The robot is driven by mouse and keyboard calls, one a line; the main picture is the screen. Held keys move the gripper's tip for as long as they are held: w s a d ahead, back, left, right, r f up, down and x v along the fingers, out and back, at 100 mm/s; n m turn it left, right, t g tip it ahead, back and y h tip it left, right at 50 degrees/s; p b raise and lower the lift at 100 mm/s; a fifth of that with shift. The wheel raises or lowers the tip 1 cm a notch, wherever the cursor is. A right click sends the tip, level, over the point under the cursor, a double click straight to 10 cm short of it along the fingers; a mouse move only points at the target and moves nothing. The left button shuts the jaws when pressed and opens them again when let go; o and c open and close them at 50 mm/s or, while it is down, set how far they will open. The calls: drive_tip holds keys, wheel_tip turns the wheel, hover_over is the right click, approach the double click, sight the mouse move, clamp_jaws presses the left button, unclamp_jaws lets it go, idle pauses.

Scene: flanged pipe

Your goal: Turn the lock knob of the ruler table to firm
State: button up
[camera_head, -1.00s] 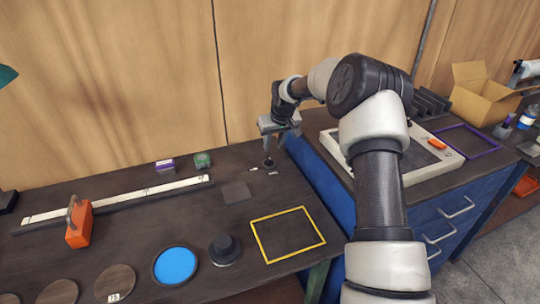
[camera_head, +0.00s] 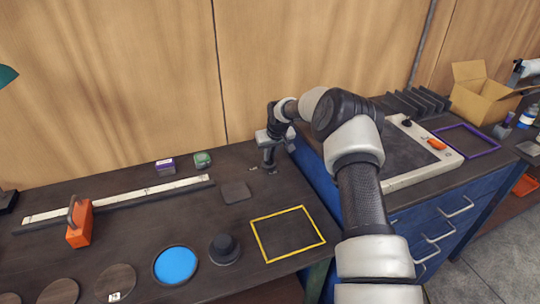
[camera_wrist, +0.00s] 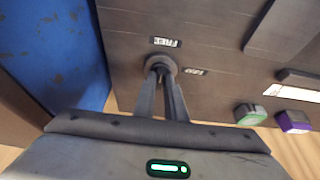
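The lock knob (camera_wrist: 160,64) is a round dark knob on the dark wooden ruler table (camera_head: 130,229), near its far right corner. Two small white labels lie beside it in the wrist view, one above (camera_wrist: 165,41) and one to the right (camera_wrist: 195,72); their lettering appears upside down and is hard to read. My gripper (camera_wrist: 160,72) points down at the knob. Its two fingers stand close together with a narrow gap, their tips at the knob. Whether they press on it is hidden. In the head view my gripper (camera_head: 268,165) covers the knob.
A blue drawer cabinet (camera_head: 400,224) stands right of the gripper. Green (camera_head: 202,159) and purple (camera_head: 165,167) small boxes sit to its left. A long white ruler (camera_head: 120,199), a dark square pad (camera_head: 235,192) and a yellow frame (camera_head: 288,234) lie on the table.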

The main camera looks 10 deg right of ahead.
drive_tip(key=shift+f+b, duration=0.1)
drive_tip(key=shift+b, duration=0.35)
clamp_jaws()
drive_tip(key=shift+a+f+m+h+b, duration=0.15)
drive_tip(key=shift+m+h+b, duration=0.15)
drive_tip(key=shift+m+b, duration=0.45)
drive_tip(key=m+h+b, duration=0.1)
drive_tip(key=m+b, duration=0.1)
drive_tip(key=shift+a+m+b, duration=0.15)
drive_tip(key=shift+m+b, duration=0.1)
drive_tip(key=shift+b, duration=0.05)
drive_tip(key=m+h+b, duration=0.1)
drive_tip(key=m+b, duration=0.1)
drive_tip(key=m, duration=0.1)
drive_tip(key=shift+a+m+g, duration=0.15)
drive_tip(key=shift+m+g, duration=0.15)
drive_tip(key=m, duration=0.1)
drive_tip(key=m+h, duration=0.1)
drive_tip(key=m, duration=0.1)
drive_tip(key=m+g, duration=0.1)
drive_tip(key=shift+w+a+r+h+p, duration=0.1)
drive_tip(key=shift+w+r+h+p, duration=0.2)
drive_tip(key=shift+h, duration=0.1)
drive_tip(key=shift+w+r+m+g+p, duration=0.1)
drive_tip(key=shift+m+g+p, duration=0.3)
drive_tip(key=shift+m+p, duration=0.75)
drive_tip(key=shift+m, duration=0.35)
drive_tip(key=shift+m+h, duration=0.3)
